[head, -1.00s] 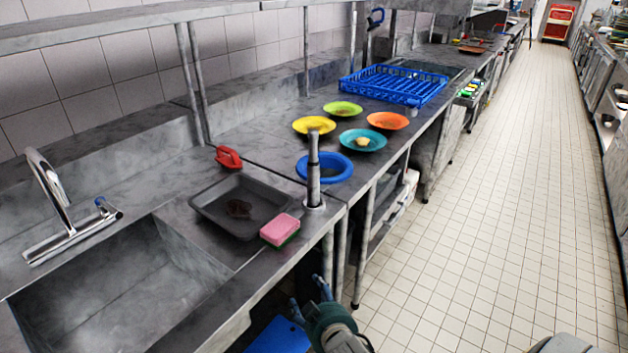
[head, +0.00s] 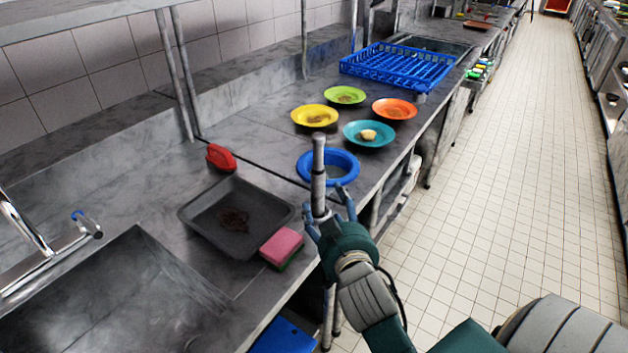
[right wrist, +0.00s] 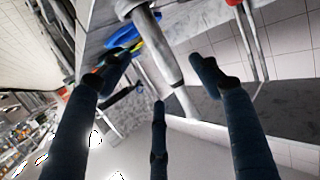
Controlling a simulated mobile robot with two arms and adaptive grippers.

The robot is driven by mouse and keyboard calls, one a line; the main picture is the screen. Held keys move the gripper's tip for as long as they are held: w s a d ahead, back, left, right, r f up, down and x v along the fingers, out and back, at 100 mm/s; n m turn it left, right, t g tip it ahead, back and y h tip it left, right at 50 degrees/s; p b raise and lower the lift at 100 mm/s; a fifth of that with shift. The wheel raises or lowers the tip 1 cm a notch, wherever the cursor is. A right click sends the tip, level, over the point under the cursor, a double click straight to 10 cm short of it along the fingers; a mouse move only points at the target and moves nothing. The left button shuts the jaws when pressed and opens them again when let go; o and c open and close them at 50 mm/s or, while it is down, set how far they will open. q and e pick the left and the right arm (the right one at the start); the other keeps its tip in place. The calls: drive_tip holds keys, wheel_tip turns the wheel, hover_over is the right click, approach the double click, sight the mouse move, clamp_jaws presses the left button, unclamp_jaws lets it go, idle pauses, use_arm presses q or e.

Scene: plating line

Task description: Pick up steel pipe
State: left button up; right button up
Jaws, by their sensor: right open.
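The steel pipe (head: 319,172) stands upright on the metal counter near its front edge, between the dark tray and the plates. It also shows slanting between my fingers in the right wrist view (right wrist: 160,55). My right gripper (head: 330,210) is open, with its fingers spread around or just beside the lower part of the pipe. I cannot tell whether any finger touches it. The pipe's foot is partly hidden by the fingers in the head view. My left gripper is not in view.
Several coloured plates and a blue rack (head: 398,66) stand farther back. The aisle floor is clear.

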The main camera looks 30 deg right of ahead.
sight(322, 190)
drive_tip(key=x, duration=0.2)
drive_tip(key=shift+w+d+r+p, duration=0.2)
drive_tip(key=shift+w+d+p, duration=0.05)
drive_tip(key=shift+w+p, duration=0.1)
drive_tip(key=shift+x, duration=0.9)
drive_tip(key=shift+w+d+f+p, duration=0.1)
drive_tip(key=shift+w+d+p, duration=0.05)
drive_tip(key=shift+w+p, duration=0.2)
drive_tip(key=p+x, duration=0.1)
drive_tip(key=x, duration=0.3)
drive_tip(key=shift+d+f, duration=0.15)
drive_tip(key=shift+f, duration=0.05)
drive_tip(key=shift+w+f, duration=0.1)
drive_tip(key=shift+w, duration=0.1)
drive_tip(key=shift+w+d, duration=0.1)
drive_tip(key=shift+c, duration=0.8)
drive_tip(key=c, duration=0.9)
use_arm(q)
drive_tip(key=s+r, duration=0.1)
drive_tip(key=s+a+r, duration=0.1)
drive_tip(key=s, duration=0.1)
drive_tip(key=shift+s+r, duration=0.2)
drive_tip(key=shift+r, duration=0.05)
use_arm(e)
drive_tip(key=c, duration=0.4)
